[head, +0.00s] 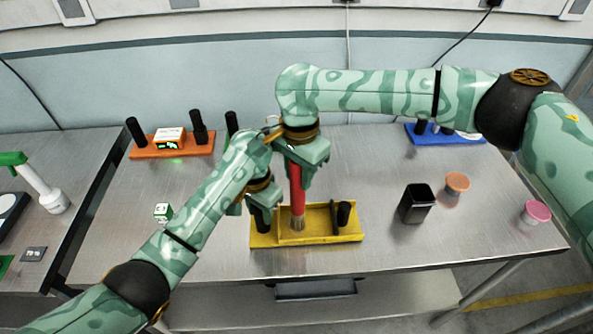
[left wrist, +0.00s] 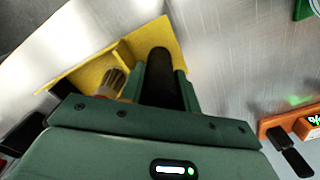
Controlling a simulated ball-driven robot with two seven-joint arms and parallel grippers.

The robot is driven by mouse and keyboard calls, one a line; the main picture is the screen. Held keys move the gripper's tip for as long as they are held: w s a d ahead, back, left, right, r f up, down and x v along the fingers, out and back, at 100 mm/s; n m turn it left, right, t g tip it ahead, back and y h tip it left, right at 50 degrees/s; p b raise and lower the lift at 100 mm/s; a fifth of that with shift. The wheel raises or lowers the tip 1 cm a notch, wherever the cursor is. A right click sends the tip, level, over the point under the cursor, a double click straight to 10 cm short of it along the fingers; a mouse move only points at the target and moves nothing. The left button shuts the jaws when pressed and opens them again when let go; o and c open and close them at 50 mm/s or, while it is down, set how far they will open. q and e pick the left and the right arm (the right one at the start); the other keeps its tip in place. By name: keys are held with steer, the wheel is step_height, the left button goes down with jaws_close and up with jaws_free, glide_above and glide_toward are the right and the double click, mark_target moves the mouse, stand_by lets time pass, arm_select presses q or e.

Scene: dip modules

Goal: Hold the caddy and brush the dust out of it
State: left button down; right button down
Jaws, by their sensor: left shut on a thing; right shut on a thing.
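The yellow caddy (head: 330,238) sits near the table's front edge, with a black handle post at each end. My left gripper (head: 258,205) is shut on its left black handle (left wrist: 160,75). My right gripper (head: 299,170) is shut on the red brush (head: 297,200), held upright with bristles down. The bristles (head: 298,223) are inside the caddy, and they also show in the left wrist view (left wrist: 112,82) beside the caddy's inner divider. Whether they touch the floor I cannot tell. I can make out no dust.
A black open container (head: 416,205), an orange-topped jar (head: 457,183) and a pink-topped jar (head: 537,212) stand to the right. A green-and-white cube (head: 163,212) lies left. An orange rack (head: 170,148) and a blue rack (head: 430,133) are at the back.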

steer(key=d, duration=0.6)
steer(key=shift+w+d, duration=0.25)
steer(key=shift+d, duration=0.1)
